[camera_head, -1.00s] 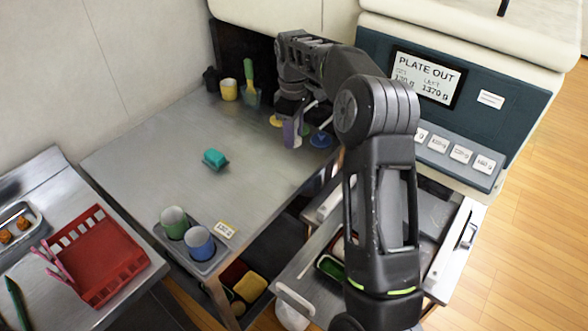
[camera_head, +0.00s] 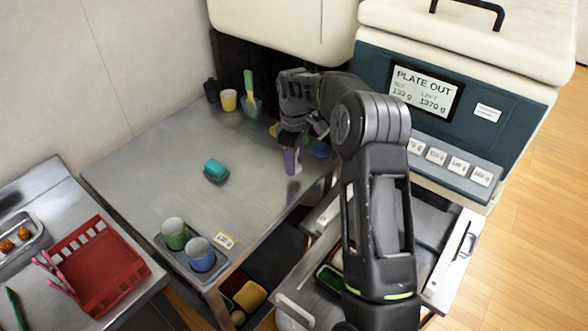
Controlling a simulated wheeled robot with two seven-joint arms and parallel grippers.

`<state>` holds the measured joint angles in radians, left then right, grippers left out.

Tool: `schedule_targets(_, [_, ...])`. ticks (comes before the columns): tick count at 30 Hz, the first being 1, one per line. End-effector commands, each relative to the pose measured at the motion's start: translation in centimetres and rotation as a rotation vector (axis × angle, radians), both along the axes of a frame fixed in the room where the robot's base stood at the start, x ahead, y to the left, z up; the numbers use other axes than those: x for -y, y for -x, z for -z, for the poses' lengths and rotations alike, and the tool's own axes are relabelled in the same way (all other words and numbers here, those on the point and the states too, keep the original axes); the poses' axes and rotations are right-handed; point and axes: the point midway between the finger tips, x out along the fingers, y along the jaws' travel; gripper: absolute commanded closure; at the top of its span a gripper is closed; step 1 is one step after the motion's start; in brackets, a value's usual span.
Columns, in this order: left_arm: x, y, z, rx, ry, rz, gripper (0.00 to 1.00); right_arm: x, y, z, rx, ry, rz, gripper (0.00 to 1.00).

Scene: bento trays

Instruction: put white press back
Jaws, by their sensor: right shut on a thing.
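My right gripper (camera_head: 290,140) is over the back right part of the steel table (camera_head: 150,165). It is shut on a purple-sided press with a pale lower end (camera_head: 291,162), held upright near the table's right edge. I cannot tell whether its lower end touches the table. A blue round piece (camera_head: 321,150) and a yellow one (camera_head: 273,130) lie behind the gripper, partly hidden by it. No plainly white press shows; one may be hidden behind my right arm. My left gripper is not in view.
A teal block in a grey holder (camera_head: 216,171) sits mid-table. A yellow cup (camera_head: 229,100) stands at the back. The red basket (camera_head: 95,265) is at left.

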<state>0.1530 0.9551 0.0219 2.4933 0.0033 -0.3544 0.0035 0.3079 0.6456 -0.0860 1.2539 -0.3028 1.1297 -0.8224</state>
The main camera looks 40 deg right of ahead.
Motion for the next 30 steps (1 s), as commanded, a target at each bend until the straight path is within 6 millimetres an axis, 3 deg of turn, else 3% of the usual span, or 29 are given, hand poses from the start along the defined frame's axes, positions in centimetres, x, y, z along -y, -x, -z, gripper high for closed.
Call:
schedule_targets(7, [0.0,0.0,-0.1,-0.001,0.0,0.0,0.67,0.0,0.0,0.4,-0.001,0.0,0.0,1.0])
schedule_targets(15, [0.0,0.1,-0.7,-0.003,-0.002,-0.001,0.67,0.0,0.1,3.5,-0.002,-0.001,0.0,1.0])
schedule_targets(27, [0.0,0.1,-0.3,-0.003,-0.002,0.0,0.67,0.0,0.0,4.2,0.0,0.0,0.0,1.0])
schedule_targets(28, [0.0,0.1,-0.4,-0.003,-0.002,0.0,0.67,0.0,0.0,4.1,0.0,0.0,0.0,0.58])
schedule_targets(30, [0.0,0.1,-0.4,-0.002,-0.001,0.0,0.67,0.0,0.0,4.0,-0.001,-0.001,0.0,0.52])
